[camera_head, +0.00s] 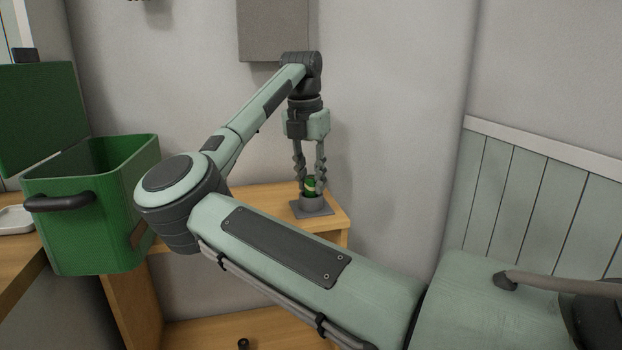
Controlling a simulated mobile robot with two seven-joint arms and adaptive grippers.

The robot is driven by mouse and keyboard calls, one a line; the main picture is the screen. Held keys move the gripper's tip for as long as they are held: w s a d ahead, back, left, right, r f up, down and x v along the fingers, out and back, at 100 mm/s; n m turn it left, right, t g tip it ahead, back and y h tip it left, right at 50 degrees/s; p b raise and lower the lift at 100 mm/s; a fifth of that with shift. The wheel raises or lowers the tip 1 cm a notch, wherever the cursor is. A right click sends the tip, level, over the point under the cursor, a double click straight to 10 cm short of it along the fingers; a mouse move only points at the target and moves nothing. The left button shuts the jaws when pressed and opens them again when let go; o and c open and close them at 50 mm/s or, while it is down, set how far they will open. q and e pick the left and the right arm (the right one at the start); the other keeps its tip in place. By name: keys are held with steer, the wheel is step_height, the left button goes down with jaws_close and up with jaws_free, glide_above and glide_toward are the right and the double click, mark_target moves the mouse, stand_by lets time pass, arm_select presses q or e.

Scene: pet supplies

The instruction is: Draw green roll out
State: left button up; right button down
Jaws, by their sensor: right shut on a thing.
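The green roll (310,185) stands upright in a grey holder (312,207) with a flat square base, near the right end of a wooden shelf top. Its lower part is hidden inside the holder. My right gripper (310,184) points straight down over the holder, with its fingers on either side of the roll and shut on it. The fingers cover part of the roll. My left gripper is not in view.
A green bin (92,215) with its lid (40,115) raised stands at the left. The wooden shelf top (262,200) is bare beside the holder. A grey wall box (272,28) hangs above. My right arm crosses the foreground.

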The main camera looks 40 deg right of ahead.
mark_target(311, 177)
steer(key=shift+r+p, duration=0.9)
steer(key=shift+r, duration=2.15)
